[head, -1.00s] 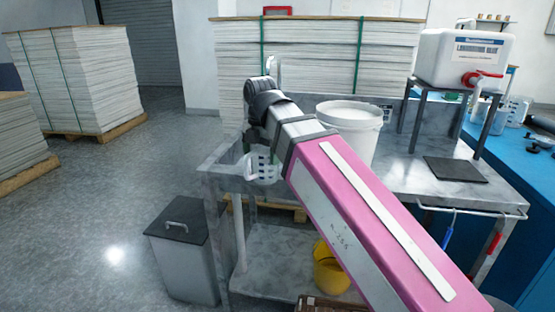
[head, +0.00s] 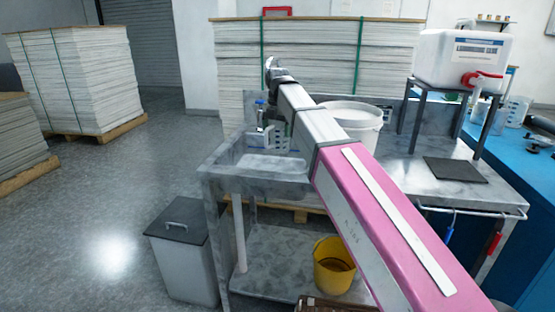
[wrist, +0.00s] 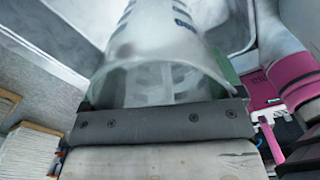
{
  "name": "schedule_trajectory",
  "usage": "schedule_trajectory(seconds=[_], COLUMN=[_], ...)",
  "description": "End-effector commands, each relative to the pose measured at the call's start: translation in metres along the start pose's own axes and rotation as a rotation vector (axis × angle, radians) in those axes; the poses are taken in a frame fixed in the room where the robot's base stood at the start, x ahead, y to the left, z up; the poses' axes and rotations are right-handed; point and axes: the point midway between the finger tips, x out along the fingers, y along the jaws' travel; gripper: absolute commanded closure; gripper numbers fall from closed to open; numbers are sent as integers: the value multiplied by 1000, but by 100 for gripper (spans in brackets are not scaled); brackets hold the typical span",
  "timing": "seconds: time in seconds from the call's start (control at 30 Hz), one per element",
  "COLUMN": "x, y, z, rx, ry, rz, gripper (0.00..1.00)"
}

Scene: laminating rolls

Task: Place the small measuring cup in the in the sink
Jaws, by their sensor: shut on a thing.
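The small measuring cup (wrist: 165,50) is translucent with dark blue markings and fills the upper middle of the wrist view. My gripper (wrist: 165,112) is shut on it; the fingertips are largely hidden behind the cup and the dark bar. In the head view the cup (head: 278,138) shows small beside my arm, over the back part of the grey metal sink (head: 262,166). The sink is at the left end of the bench. Its walls also show behind the cup in the wrist view. I cannot tell whether the cup touches the sink floor.
A blue-topped fitting (head: 260,103) stands at the sink's back edge. A white bucket (head: 352,116) is right of the sink, partly behind my arm. A black pad (head: 456,169) lies on the bench. A lidded bin (head: 183,250) stands on the floor at left.

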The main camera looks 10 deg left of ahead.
Motion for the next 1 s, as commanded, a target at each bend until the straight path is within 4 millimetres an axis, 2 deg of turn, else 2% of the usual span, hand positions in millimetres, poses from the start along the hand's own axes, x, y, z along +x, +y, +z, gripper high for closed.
schedule_trajectory(seconds=[0.03, 0.33, 0.67, 0.87, 1.0], x=[14, 68, 90, 114, 117], y=[-3, -3, -3, -3, -2], z=[-4, -5, -5, -5, -5], rx=[-1, -1, -2, -1, -1], ry=[4, 3, 3, 3, 2], rz=[-4, -3, -3, -3, -2], gripper=[42, 42, 42, 42, 42])
